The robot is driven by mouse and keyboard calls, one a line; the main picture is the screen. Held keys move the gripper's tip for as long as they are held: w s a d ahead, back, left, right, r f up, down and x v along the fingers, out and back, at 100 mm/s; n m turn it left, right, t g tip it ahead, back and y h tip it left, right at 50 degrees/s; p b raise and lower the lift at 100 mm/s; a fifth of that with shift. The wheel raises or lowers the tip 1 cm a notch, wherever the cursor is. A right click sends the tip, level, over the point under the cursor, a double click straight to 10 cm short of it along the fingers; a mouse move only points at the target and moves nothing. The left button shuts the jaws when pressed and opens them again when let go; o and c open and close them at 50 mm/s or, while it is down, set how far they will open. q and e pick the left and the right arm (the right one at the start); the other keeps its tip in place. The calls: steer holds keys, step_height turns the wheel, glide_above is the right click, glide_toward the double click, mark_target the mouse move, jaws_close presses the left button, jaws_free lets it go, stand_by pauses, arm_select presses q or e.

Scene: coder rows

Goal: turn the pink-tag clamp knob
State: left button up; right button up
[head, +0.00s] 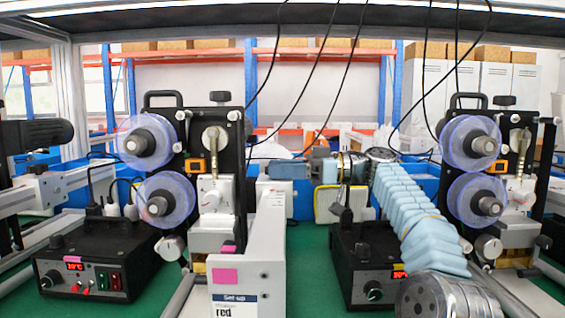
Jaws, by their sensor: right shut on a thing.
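Pink tags mark the left coder machine: a larger pink tag (225,276) on the white front panel and a small one (228,249) above it. My right arm rises from the bottom right and bends left at its silver wrist joint. My right gripper (266,169) points left at the right side of the left machine's black plate (239,150). It is shut on the clamp knob there, which is mostly hidden by the gripper and the plate edge. My left gripper is not in view.
A similar machine with clear blue-edged reels (470,142) stands right of my arm. Black control boxes (95,262) sit on the green surface (307,270). Black cables (318,70) hang from above. A white rail and frame stand at the left.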

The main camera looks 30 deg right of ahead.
stand_by(0.4)
steer(key=o, duration=1)
steer(key=shift+o, duration=0.2)
steer(key=v, duration=0.7)
steer(key=shift+d+p, duration=0.25)
steer(key=shift+p, duration=0.1)
steer(key=shift+s, duration=0.1)
